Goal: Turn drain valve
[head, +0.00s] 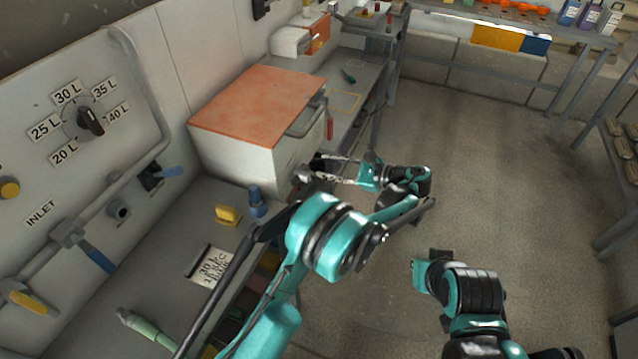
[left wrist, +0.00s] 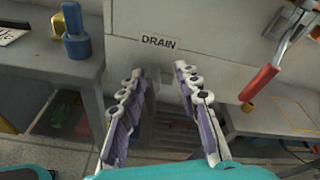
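The black "DRAIN" label (left wrist: 158,42) is on the pale front of the cabinet in the left wrist view, just above and between the fingertips. No drain valve handle can be made out clearly beneath it. My left gripper (head: 320,170) reaches leftward to the cabinet front in the head view. Its two fingers stand apart in the left wrist view (left wrist: 158,75), with nothing seen held between them. A dark part (head: 303,174) shows at the fingertips in the head view; whether it is the valve cannot be told.
A red-handled lever (left wrist: 260,84) hangs right of the fingers. The orange-topped cabinet (head: 255,105) stands beside the bench. A blue fitting (head: 257,203) and yellow block (head: 228,215) sit on the near bench. A dial (head: 88,122) is on the wall panel. The floor (head: 480,170) right is clear.

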